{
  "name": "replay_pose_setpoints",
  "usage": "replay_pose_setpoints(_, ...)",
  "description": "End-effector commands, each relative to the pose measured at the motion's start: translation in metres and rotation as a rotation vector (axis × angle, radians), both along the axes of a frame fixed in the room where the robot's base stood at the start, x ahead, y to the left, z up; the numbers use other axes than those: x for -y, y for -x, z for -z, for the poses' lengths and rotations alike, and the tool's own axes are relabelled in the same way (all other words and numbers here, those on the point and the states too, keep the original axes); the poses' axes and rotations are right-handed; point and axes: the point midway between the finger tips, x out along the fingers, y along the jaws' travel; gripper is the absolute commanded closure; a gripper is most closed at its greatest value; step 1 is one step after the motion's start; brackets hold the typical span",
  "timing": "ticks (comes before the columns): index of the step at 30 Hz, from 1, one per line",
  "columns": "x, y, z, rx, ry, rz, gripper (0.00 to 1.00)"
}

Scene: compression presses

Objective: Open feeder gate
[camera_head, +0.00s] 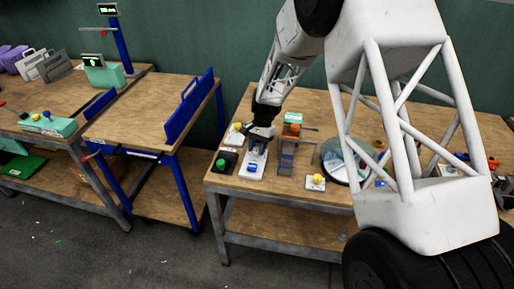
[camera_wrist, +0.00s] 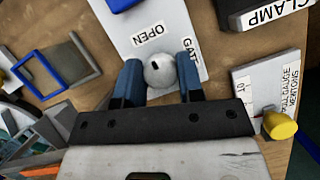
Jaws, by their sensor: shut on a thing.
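The feeder gate control is a pale panel (camera_wrist: 130,25) on the wooden bench, marked OPEN and GATE. It also shows in the head view (camera_head: 250,171). A round grey knob (camera_wrist: 158,76) with a small dark slot stands on the panel. My gripper (camera_wrist: 158,66) has its two blue fingers on either side of this knob and is shut on it. The knob is near the GATE label, with the OPEN label up and to its left in the wrist view. In the head view my gripper (camera_head: 260,132) reaches down over the panel and hides the knob.
A pull gauge block (camera_wrist: 265,82) with a yellow knob (camera_wrist: 281,126) lies right of my gripper, and a CLAMP label (camera_wrist: 272,14) above it. A blue frame (camera_wrist: 88,58) is at left. A black box with a green button (camera_head: 221,162) stands left of the panel.

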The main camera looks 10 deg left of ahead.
Motion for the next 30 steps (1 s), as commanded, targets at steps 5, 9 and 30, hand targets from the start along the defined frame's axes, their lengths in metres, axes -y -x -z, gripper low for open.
replay_pose_setpoints(5, -0.0001, -0.0003, -0.0006, 0.0, -0.001, 0.016, 0.89)
replay_pose_setpoints(9, -0.0001, -0.0003, -0.0006, 0.0, -0.001, 0.017, 0.89)
replay_pose_setpoints(30, 0.0002, -0.0013, -0.0026, 0.001, 0.0, 0.014, 0.4)
